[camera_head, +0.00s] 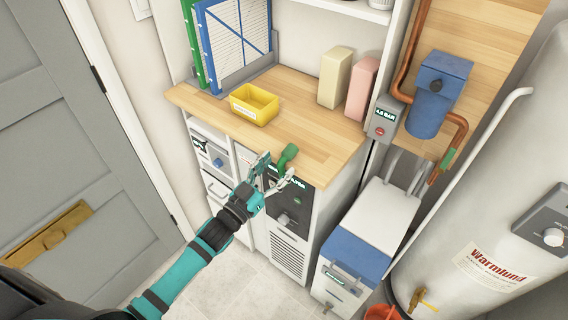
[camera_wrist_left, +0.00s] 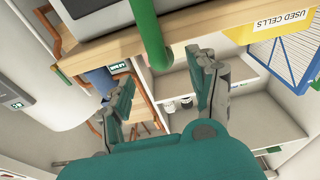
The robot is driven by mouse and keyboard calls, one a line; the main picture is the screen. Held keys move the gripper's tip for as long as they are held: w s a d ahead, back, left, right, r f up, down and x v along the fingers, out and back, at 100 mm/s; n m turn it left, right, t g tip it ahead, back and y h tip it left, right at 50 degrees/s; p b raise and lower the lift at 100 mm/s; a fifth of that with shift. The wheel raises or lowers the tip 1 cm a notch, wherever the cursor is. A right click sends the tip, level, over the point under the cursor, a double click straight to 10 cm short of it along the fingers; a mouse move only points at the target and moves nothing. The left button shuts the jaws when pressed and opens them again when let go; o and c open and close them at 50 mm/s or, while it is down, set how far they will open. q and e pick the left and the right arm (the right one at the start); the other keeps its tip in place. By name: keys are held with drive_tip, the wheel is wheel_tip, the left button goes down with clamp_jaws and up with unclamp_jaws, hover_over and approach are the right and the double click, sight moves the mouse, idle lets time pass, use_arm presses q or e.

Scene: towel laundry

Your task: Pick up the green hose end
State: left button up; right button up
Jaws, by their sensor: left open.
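The green hose end (camera_head: 287,156) is a short green piece at the front edge of the wooden counter, above a dark-fronted unit. My left gripper (camera_head: 276,170) is just in front of it, with its two fingers spread. In the left wrist view the green hose end (camera_wrist_left: 149,36) is a green tube coming down from the top between the open fingers (camera_wrist_left: 160,78). It appears apart from both fingers. My right gripper is not in view.
A blue-and-white unit (camera_head: 358,256), copper pipes and a white tank (camera_head: 480,200) are right. Floor (camera_head: 228,280) shows below.

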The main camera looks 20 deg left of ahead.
sight(285, 152)
use_arm(q)
drive_tip(key=shift+w+d, duration=0.1)
drive_tip(key=shift+w, duration=0.25)
drive_tip(key=shift+w+r, duration=0.15)
drive_tip(key=p+x, duration=0.1)
drive_tip(key=x, duration=0.1)
drive_tip(key=r+p+x, duration=0.1)
drive_tip(key=x, duration=0.1)
drive_tip(key=shift+w, duration=0.5)
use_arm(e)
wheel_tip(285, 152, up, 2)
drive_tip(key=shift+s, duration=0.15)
use_arm(q)
drive_tip(key=shift+c, duration=0.3)
clamp_jaws()
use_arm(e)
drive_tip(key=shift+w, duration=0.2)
